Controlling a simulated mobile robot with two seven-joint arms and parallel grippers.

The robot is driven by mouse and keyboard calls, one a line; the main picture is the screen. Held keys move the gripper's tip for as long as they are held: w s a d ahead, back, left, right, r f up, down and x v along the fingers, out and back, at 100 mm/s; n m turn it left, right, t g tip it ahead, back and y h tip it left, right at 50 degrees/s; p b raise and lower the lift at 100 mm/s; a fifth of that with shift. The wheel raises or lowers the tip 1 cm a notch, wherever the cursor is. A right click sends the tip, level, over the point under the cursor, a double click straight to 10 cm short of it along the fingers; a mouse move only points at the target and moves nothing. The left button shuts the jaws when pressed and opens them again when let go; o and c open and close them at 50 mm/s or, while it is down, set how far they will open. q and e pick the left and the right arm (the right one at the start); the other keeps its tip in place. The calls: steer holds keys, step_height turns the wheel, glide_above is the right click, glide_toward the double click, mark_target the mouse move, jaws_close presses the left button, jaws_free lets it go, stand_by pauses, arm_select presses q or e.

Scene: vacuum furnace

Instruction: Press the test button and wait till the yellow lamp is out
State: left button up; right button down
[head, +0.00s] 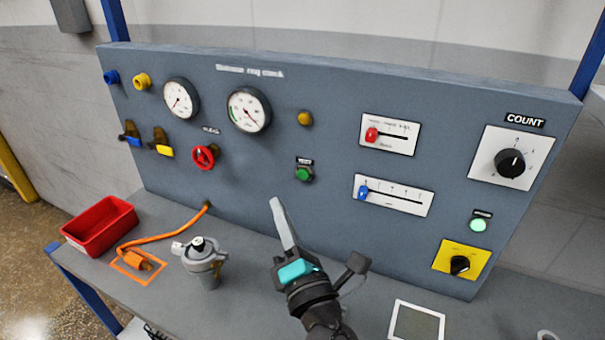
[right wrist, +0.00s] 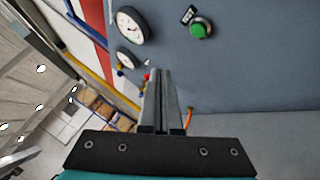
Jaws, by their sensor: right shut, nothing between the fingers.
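The test button (head: 304,174) is a round green button under a small black label on the grey panel. In the right wrist view the green button (right wrist: 201,30) shows at the upper right of the fingers. The yellow lamp (head: 305,118) sits above it on the panel and looks dull amber; I cannot tell surely whether it is lit. My right gripper (head: 277,205) is shut and empty, its fingertips below and left of the button and apart from it. The closed fingers also show in the right wrist view (right wrist: 162,78). My left gripper is not in view.
Two gauges (head: 249,110) and a red knob (head: 204,157) are left of the button; sliders (head: 392,195) are right. A bright green lamp (head: 478,225) is farther right. A metal canister (head: 201,264), red bin (head: 100,226) and orange cable (head: 165,236) occupy the bench's left.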

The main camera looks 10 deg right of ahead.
steer(key=shift+w+d, duration=0.65)
steer(key=shift+w, duration=0.35)
steer(key=shift+w+d, duration=0.7)
steer(key=shift+w, duration=0.25)
steer(key=shift+w+d, duration=0.65)
steer(key=shift+w, duration=0.35)
steer(key=shift+w, duration=0.1)
steer(key=shift+w+d, duration=0.2)
steer(key=shift+w, duration=0.05)
steer(key=shift+w+d, duration=0.25)
steer(key=shift+w, duration=0.05)
stand_by(0.6)
steer(key=shift+s+a, duration=0.45)
steer(key=shift+s, duration=0.2)
steer(key=shift+s+a, duration=0.7)
steer(key=shift+s, duration=0.35)
steer(key=shift+s+a, duration=0.7)
steer(key=shift+s, duration=0.35)
